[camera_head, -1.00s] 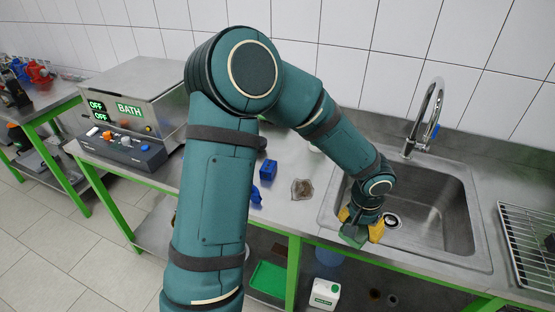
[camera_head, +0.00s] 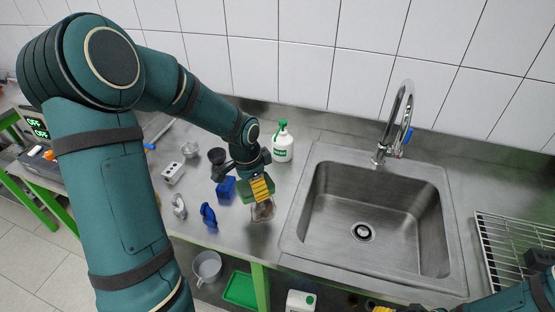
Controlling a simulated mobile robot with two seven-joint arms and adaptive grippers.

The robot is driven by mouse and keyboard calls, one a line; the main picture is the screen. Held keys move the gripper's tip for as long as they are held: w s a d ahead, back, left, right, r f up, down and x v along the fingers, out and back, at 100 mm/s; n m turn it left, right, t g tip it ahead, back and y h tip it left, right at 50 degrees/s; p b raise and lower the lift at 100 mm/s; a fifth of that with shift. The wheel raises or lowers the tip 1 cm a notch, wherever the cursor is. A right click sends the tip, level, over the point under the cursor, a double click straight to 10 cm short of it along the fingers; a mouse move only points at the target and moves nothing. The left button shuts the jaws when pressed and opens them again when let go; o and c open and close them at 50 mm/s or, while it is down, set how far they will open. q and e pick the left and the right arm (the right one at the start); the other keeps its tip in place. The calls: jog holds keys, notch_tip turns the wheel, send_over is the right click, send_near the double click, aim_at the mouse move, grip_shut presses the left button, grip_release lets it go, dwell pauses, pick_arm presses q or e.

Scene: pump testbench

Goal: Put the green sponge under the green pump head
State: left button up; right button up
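My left gripper (camera_head: 255,190) is over the steel counter, left of the sink. Its yellow fingers are around the green sponge (camera_head: 246,193), which shows beside the near finger and is partly hidden by it. A white bottle (camera_head: 283,149) with a green pump head (camera_head: 282,126) stands upright just behind and to the right of the gripper. The sponge is apart from this bottle and in front of it. My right gripper (camera_head: 384,309) is at the bottom edge, mostly cut off, so its opening cannot be told.
A brownish patch (camera_head: 263,212) lies on the counter right below the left gripper. A blue block (camera_head: 226,188), a blue item (camera_head: 209,215) and a dark cup-like item (camera_head: 217,156) are close by on the left. The sink (camera_head: 372,215) is empty, with a tall faucet (camera_head: 395,125).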

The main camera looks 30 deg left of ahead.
pick_arm(q)
jog(key=w+a, duration=0.4)
jog(key=w, duration=1.2)
jog(key=shift+w+f+p, duration=0.2)
jog(key=shift+f+p, duration=0.1)
jog(key=shift+p, duration=0.1)
jog(key=shift+f, duration=0.1)
jog(key=shift+f, duration=0.15)
jog(key=o, duration=0.7)
jog(key=r, duration=0.4)
jog(key=s+r, duration=0.1)
jog(key=r, duration=0.3)
jog(key=r+p, duration=0.1)
jog(key=r, duration=0.3)
jog(key=shift+s+a+r, duration=0.15)
jog(key=shift+a+r, duration=0.05)
jog(key=shift+a, duration=0.1)
